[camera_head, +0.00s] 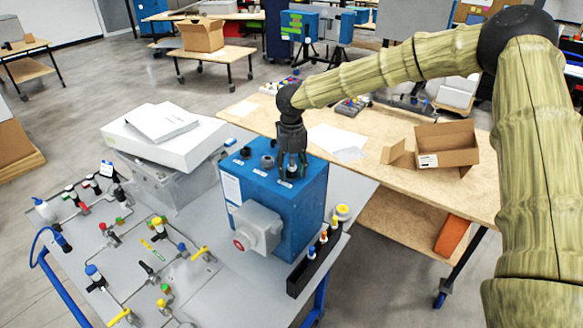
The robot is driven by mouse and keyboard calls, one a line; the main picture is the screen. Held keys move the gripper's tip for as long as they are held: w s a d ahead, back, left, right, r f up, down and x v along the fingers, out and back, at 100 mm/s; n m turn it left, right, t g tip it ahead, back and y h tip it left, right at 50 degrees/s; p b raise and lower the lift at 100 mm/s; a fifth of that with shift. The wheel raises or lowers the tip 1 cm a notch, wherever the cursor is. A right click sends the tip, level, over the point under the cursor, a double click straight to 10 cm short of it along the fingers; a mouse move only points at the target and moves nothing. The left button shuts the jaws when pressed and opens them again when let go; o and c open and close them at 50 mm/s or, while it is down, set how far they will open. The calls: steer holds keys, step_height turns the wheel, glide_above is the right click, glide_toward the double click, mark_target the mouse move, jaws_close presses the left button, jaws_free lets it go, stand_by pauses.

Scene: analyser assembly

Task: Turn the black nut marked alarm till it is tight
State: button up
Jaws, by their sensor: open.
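A blue analyser box (297,208) stands on the grey cart top (245,283). Several dark round fittings are on its top, among them one at the left (239,160) and one in the middle (267,162), with small white labels too small to read. My gripper (291,172) points straight down over the right part of the box top. Its fingers are open and stand around a dark nut (292,171), mostly hidden between them. I cannot tell whether they touch it. I cannot read which nut is marked alarm.
A grey housing with a red knob (239,244) juts from the box front. Tubing and valves (150,245) cover the cart's left side. A white unit with papers (165,138) stands behind. A black rack (314,266) is at right. A wooden table (400,130) holds an open carton (447,147).

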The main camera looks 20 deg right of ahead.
steer(key=n, duration=0.4)
steer(key=shift+n, duration=0.3)
steer(key=n, duration=0.4)
steer(key=c, duration=0.9)
steer(key=m, duration=0.4)
steer(key=shift+m, duration=0.4)
steer(key=shift+c, duration=0.2)
steer(key=m, duration=0.5)
steer(key=o, duration=0.9)
steer(key=shift+o, duration=0.2)
